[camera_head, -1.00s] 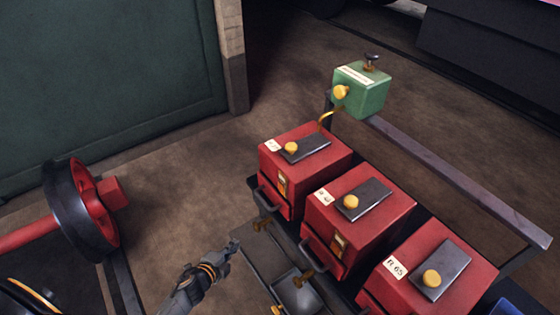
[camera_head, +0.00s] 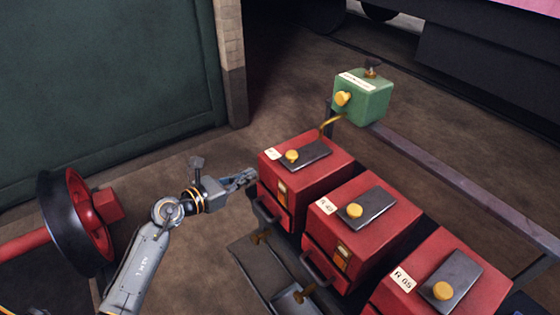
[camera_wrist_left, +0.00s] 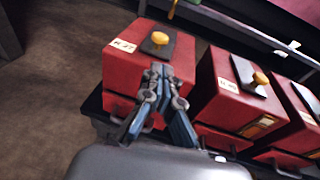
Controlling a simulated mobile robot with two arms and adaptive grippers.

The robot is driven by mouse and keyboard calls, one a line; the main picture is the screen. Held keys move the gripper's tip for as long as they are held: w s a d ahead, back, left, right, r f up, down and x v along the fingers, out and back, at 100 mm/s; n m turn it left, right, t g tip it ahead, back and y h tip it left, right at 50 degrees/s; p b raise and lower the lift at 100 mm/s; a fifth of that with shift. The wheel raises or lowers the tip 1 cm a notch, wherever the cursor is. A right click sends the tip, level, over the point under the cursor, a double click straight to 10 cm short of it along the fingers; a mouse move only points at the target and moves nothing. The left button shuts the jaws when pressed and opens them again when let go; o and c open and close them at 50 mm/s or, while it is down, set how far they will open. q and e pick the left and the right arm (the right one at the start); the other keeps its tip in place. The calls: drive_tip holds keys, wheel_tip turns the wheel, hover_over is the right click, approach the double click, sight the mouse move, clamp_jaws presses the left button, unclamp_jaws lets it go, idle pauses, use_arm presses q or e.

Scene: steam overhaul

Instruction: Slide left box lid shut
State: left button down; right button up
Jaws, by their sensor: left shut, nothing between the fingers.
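The left red box (camera_head: 316,176) is the farthest of the red boxes in the head view. Its dark sliding lid (camera_head: 310,155) lies on its top, with a yellow knob (camera_head: 292,157) at the lid's left end. My left gripper (camera_head: 249,176) is shut and empty, just left of this box and near its upper edge. In the left wrist view the shut fingertips (camera_wrist_left: 160,70) appear in front of the box, below its lid (camera_wrist_left: 176,48) and knob (camera_wrist_left: 160,38). I cannot tell whether they touch the box. My right gripper is not in view.
A middle red box (camera_head: 375,236) and a right red box (camera_head: 470,285) have similar lids and knobs. A green box (camera_head: 365,97) stands behind on a metal rail (camera_head: 450,171). A red-and-black wheel (camera_head: 70,222) is at the left. Open floor lies left of the boxes.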

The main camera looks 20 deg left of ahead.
sight(288, 156)
use_arm(q)
drive_tip(key=p+x, duration=0.1)
drive_tip(key=x, duration=1.1)
drive_tip(key=shift+w+d+f, duration=0.1)
drive_tip(key=shift+w, duration=0.1)
drive_tip(key=shift+w+d, duration=0.25)
drive_tip(key=shift+w, duration=0.15)
drive_tip(key=shift+r, duration=0.35)
